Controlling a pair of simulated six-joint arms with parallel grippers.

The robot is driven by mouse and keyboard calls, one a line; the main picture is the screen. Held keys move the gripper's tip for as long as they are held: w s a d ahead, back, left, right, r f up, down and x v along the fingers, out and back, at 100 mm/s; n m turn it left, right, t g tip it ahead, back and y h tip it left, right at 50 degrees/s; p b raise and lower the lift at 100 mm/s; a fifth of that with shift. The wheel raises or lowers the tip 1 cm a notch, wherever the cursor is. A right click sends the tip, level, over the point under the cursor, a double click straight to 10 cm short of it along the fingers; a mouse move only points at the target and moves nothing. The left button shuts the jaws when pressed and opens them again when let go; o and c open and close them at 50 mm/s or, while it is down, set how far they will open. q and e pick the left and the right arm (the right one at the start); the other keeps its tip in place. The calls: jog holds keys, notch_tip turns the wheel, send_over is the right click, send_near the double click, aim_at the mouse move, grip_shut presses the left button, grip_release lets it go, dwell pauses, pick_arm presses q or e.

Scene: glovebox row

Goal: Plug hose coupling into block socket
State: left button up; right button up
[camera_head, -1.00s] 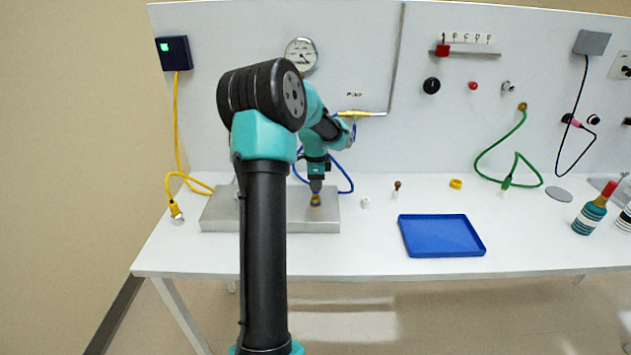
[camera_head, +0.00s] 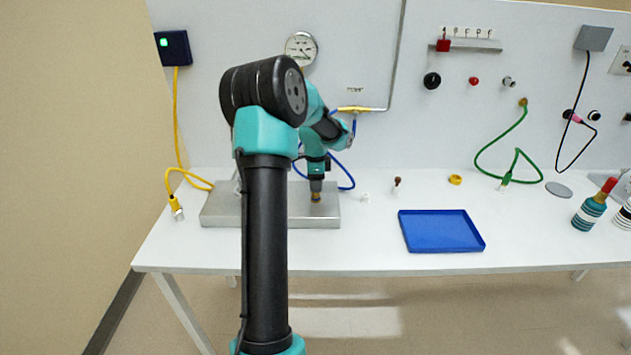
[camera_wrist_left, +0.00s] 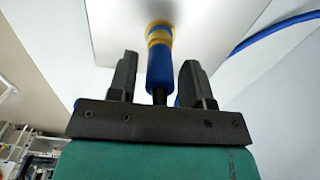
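The hose coupling (camera_wrist_left: 160,66) is blue with a yellow collar at its far end. In the left wrist view its collar end meets the pale face of the metal block (camera_wrist_left: 112,22); the socket itself is hidden behind the collar. My left gripper (camera_wrist_left: 158,72) points at the block with one dark finger on each side of the coupling. A narrow gap shows between each finger and the coupling, so it looks open. In the head view my left gripper (camera_head: 316,184) points down over the right part of the grey block (camera_head: 320,221), with a yellowish bit of coupling (camera_head: 316,197) below it.
A blue hose (camera_head: 347,182) loops beside the gripper. A yellow cable (camera_head: 172,190) with a plug lies left of the block. A blue tray (camera_head: 440,231), a yellow ring (camera_head: 455,180) and small parts are to the right. A gauge (camera_head: 300,48) hangs on the back panel.

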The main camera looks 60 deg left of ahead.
pick_arm(q)
jog(key=shift+o, duration=0.8)
jog(key=shift+r, duration=0.15)
notch_tip(320, 180, up, 17)
dwell(0.8)
